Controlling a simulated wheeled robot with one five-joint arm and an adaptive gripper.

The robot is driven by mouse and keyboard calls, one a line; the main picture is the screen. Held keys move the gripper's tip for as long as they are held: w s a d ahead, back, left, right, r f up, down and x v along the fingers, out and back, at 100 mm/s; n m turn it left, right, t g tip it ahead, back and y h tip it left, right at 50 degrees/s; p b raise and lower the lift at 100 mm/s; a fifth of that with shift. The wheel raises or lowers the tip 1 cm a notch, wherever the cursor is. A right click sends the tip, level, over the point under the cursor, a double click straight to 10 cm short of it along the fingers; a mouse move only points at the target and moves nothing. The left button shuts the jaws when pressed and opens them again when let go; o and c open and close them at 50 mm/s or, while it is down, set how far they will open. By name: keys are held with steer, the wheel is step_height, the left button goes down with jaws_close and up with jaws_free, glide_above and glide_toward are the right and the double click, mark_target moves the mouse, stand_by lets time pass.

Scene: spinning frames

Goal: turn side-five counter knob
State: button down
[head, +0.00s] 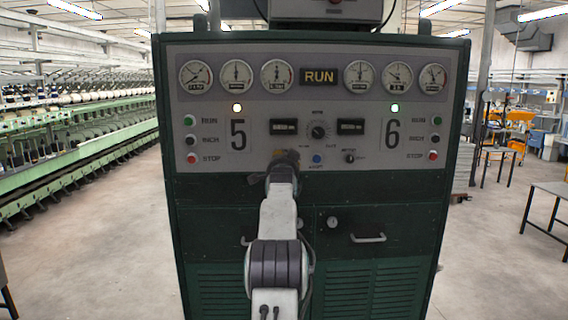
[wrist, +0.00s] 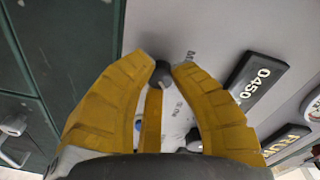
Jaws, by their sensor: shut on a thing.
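The side-five counter knob (wrist: 161,77) is a small dark round knob on the grey panel. In the wrist view it sits between the tips of my yellow fingers. My gripper (wrist: 165,69) is closed around it, with a fingertip on each side. In the head view my gripper (head: 286,157) covers the spot below the left counter (head: 284,127), so the knob is hidden there. The left counter (wrist: 257,82) shows 0450 in the wrist view. The knob's pointer direction cannot be made out.
The large middle knob (head: 317,130), blue button (head: 317,159) and right counter knob (head: 350,157) are close by. STOP buttons (head: 192,158) sit at both sides. Spinning frames (head: 80,130) stand left; open floor lies both sides.

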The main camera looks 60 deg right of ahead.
steer(key=c, duration=1)
jaws_free()
steer(key=shift+c, duration=0.2)
steer(key=shift+a, duration=0.1)
steer(key=v, duration=1.1)
steer(key=shift+s+a, duration=0.2)
steer(key=shift+a, duration=0.15)
